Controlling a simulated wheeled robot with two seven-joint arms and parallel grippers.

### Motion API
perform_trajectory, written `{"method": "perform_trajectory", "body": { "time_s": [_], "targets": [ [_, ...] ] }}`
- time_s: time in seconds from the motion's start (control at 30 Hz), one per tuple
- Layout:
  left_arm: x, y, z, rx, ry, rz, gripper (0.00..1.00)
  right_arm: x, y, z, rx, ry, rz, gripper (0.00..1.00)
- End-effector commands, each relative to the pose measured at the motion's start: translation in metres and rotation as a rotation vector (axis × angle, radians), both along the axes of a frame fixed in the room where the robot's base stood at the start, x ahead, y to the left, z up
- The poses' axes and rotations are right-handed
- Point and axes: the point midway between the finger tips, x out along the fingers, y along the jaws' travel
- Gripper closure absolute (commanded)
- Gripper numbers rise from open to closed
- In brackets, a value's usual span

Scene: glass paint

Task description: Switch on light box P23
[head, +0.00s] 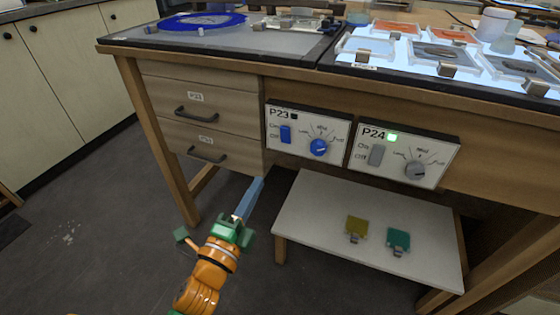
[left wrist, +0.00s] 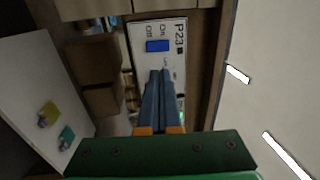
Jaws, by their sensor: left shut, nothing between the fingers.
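The P23 control panel (head: 308,132) is on the front of the bench, with a blue switch (head: 285,134) beside On and Off marks and a blue knob (head: 318,147). Its small indicator (head: 294,117) is dark. My left gripper (head: 259,184) is shut and empty, below and a little left of the panel, with its fingers pointing up toward it. In the left wrist view the fingertips (left wrist: 160,74) lie just below the blue switch (left wrist: 158,45) in the picture and seem apart from it. My right gripper is out of view.
The P24 panel (head: 404,154) to the right has a lit green indicator, a grey switch and a grey knob. Drawers with handles (head: 196,116) are left of P23. A low white shelf (head: 330,215) holds a yellow and a green item. Glass pieces lie on the glowing bench top at right.

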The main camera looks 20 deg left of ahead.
Motion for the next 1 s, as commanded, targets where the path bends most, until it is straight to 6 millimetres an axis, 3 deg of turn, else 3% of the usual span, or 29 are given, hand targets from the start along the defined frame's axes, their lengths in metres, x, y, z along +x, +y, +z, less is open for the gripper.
{"method": "perform_trajectory", "body": {
  "time_s": [0.43, 1.0],
  "targets": [
    [0.005, 0.000, 0.011, 0.017, -0.024, 0.002, 1.00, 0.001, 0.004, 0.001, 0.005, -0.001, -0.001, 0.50],
    [0.118, 0.000, 0.028, 0.015, -0.024, 0.002, 1.00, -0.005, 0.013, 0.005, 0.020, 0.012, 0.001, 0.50]
  ]
}}
